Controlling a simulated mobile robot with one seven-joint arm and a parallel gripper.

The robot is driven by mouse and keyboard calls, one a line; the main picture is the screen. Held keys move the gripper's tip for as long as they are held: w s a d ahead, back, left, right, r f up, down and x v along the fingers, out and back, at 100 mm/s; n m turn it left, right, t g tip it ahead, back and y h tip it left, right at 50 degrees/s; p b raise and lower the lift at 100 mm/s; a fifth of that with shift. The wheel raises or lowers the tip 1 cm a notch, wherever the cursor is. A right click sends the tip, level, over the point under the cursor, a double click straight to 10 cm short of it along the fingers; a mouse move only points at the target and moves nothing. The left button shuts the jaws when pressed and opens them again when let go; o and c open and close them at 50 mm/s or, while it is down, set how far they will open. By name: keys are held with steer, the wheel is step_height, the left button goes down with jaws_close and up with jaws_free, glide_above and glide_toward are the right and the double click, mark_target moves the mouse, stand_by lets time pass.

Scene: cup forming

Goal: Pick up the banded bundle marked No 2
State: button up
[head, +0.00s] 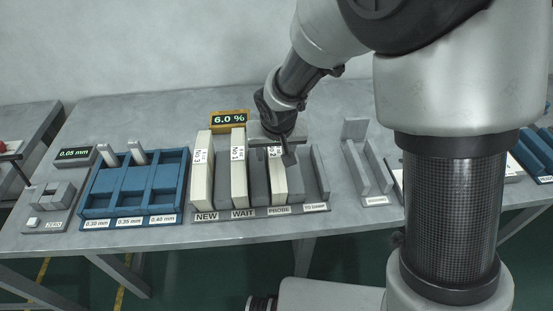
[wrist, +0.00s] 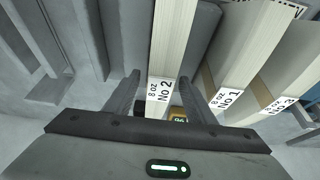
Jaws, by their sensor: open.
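The banded bundle marked No 2 (head: 278,182) stands upright in the PROBE slot of the grey rack, a cream stack with a white label. In the wrist view the No 2 bundle (wrist: 172,45) runs up the middle, its label facing me. My gripper (head: 280,150) is over the upper part of this bundle. In the wrist view its two fingers (wrist: 160,92) are apart, one on each side of the bundle, with gaps visible. Whether the fingertips reach past its top edge is hard to tell.
Bundle No 3 (head: 202,170) stands in the NEW slot and bundle No 1 (head: 238,168) in the WAIT slot. The slot right of PROBE is empty. A display (head: 229,119) reading 6.0 % stands behind. A blue tray (head: 133,187) is at left, a grey stand (head: 366,160) at right.

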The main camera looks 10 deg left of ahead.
steer(key=shift+c, duration=0.4)
jaws_close()
stand_by(1.1)
